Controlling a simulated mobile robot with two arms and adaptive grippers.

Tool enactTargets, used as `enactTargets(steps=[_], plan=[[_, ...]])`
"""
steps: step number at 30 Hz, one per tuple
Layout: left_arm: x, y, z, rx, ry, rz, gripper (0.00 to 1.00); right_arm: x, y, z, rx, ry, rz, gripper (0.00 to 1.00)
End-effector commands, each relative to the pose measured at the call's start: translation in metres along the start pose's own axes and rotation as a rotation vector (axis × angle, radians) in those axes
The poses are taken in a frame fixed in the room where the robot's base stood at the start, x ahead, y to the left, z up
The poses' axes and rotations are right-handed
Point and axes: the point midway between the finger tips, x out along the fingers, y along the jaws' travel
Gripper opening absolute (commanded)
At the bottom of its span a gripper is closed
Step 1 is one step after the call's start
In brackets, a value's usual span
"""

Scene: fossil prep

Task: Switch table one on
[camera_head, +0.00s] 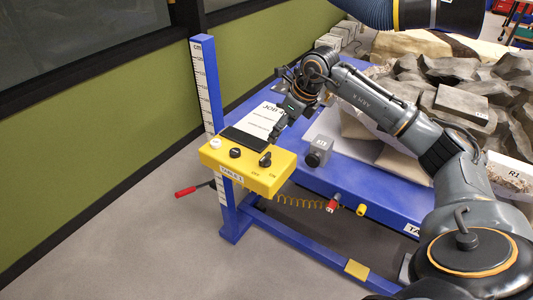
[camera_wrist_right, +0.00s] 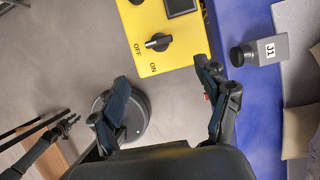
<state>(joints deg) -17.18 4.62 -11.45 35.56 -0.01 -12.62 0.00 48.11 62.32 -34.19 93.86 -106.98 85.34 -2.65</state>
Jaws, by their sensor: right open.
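The yellow control box (camera_head: 248,165) is mounted on the blue table's near-left corner; its front label appears to read table 1. On its top are a white button (camera_head: 215,143), a black knob (camera_head: 235,153), a dark screen (camera_head: 245,139) and a black rotary switch (camera_head: 265,160). In the right wrist view the rotary switch (camera_wrist_right: 158,42) sits beside the words OFF and ON, its handle lying roughly crosswise with one end toward OFF. My right gripper (camera_wrist_right: 162,72) is open and empty, its fingers apart near the switch, not touching it.
Rock slabs (camera_head: 460,100) cover the table's far right. A blue post (camera_head: 207,85) rises behind the box. A red-handled lever (camera_head: 186,192) sticks out left. Floor at left is clear.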

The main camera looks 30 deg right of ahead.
Motion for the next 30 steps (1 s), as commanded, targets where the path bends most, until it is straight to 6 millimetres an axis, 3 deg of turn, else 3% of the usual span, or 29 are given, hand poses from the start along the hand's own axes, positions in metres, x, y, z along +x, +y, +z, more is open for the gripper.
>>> enactTargets(steps=[12,18,24,30], plan=[[-0.027,0.000,-0.002,0.001,0.000,0.000,0.26,0.083,0.004,0.001,0.001,0.001,0.009,0.75],[-0.034,0.000,-0.003,0.001,-0.001,0.000,0.26,0.115,0.003,0.001,0.002,-0.001,0.008,0.75],[-0.036,0.000,-0.003,0.001,-0.001,0.000,0.26,0.128,0.003,0.001,-0.001,-0.002,0.006,0.75],[-0.036,0.000,-0.003,0.001,-0.001,0.000,0.26,0.130,0.003,0.001,-0.001,-0.002,0.006,0.75]])
